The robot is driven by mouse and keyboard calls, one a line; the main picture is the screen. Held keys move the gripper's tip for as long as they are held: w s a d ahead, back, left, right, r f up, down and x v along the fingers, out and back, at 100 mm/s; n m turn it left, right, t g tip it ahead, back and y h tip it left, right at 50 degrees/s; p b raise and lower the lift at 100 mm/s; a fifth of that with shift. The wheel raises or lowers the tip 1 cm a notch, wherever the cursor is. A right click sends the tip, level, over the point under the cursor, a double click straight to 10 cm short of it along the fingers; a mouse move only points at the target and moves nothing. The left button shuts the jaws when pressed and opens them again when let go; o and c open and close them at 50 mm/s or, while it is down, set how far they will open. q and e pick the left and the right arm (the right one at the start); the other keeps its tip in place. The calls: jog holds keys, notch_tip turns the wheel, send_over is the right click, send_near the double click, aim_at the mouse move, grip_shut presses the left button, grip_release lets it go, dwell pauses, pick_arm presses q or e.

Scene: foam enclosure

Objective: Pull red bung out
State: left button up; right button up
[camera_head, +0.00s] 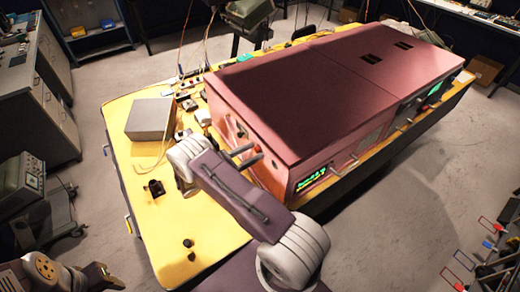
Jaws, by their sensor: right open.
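A small red bung (257,148) shows at the left end face of the large pink foam enclosure (275,178). It is tiny in the view and partly hidden, so I cannot tell how deep it sits. My right gripper (246,156) reaches this face from the left, its two fingers apart and close to the bung. I cannot tell whether the fingers touch it or lie on both sides of it. My right arm comes up from the bottom middle and covers part of the yellow table.
The enclosure stands on a yellow table (212,232). A grey box (150,118) and a small black item (154,188) lie left of my gripper, with a black knob (190,254) nearer. Cables and small parts clutter the back. Grey cabinets (42,95) stand left.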

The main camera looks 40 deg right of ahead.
grip_shut()
jog(key=shift+a, duration=0.1)
dwell(1.3)
jog(key=shift+w+a+b, duration=0.15)
jog(key=shift+a+b, duration=0.45)
jog(key=shift+a, duration=0.85)
jog(key=shift+w+a+b, duration=0.15)
jog(key=shift+a+b, duration=0.4)
jog(key=shift+a, duration=0.9)
